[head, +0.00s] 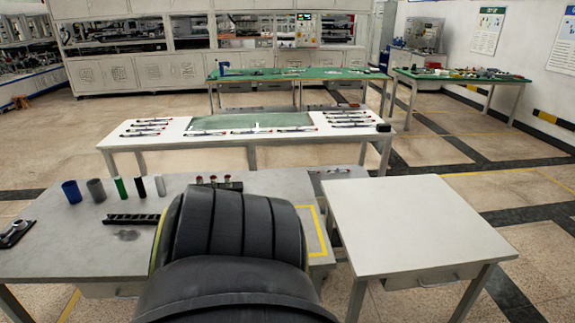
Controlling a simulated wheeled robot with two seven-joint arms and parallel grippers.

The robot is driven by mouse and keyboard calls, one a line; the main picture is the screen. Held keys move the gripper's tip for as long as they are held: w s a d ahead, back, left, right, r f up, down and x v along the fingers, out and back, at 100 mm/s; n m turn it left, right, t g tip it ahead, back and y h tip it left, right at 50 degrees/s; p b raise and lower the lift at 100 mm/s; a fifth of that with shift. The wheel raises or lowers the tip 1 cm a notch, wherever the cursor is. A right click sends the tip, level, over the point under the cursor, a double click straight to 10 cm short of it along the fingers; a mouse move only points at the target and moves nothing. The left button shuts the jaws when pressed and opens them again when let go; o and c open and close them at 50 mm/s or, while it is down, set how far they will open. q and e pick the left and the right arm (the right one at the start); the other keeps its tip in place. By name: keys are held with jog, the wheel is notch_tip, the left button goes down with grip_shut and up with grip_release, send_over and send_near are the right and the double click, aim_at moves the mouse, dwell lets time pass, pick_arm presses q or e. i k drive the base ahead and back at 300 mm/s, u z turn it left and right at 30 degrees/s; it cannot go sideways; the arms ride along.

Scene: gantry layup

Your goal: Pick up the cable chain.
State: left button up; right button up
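The cable chain (131,220) is a short black segmented strip. It lies flat on the grey table (60,240) at the left, close to the large dark ribbed part of my own body that fills the lower middle of the head view. Its right end comes close to that dark part, and I cannot tell whether some of it is hidden behind. Neither of my grippers shows in the head view.
Behind the chain stand a blue cup (71,191), a grey cup (96,190), a green cylinder (120,188), and slim dark and white cylinders. A holder with red-topped items (219,184) is further right. A bare white table (420,225) stands at right.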

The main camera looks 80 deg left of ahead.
aim_at(113, 218)
jog(key=u, duration=2.95)
jog(key=i, duration=0.25)
jog(key=u, duration=0.9)
